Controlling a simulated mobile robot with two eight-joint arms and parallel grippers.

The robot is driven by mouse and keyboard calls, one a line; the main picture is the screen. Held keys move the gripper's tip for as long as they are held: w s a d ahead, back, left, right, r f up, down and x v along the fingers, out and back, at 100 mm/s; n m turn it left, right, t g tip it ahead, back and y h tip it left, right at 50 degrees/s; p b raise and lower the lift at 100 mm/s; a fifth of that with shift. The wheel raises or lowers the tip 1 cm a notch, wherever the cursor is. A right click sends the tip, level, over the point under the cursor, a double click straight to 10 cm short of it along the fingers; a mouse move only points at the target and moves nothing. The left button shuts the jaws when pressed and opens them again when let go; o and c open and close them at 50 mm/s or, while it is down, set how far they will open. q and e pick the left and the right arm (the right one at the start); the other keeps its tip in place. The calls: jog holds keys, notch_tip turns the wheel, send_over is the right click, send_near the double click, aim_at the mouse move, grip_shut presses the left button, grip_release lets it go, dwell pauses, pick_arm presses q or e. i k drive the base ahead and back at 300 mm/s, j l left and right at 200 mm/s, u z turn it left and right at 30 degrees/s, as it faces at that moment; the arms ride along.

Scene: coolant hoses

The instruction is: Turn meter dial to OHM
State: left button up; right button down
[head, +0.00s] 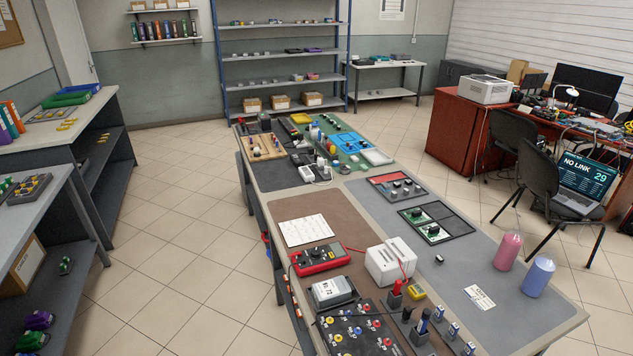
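A red multimeter (320,259) lies on the brown mat on the long workbench, near the middle of the head view. It has a dark face with a dial (316,252), too small here to tell where it points. A red lead runs from the meter to the right, toward a white boxy device (390,261). Neither of my grippers shows in this view.
A white grid sheet (306,230) lies behind the meter, and a grey-white device (333,291) stands in front. A dark panel with coloured knobs (358,328) is nearer. Pink (508,251) and blue (538,275) bottles stand right. Tiled floor left of the bench is clear.

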aim_at(315, 253)
jog(key=i+j, duration=0.3)
jog(key=j, duration=0.15)
jog(key=i+j, duration=0.3)
jog(key=j, duration=0.1)
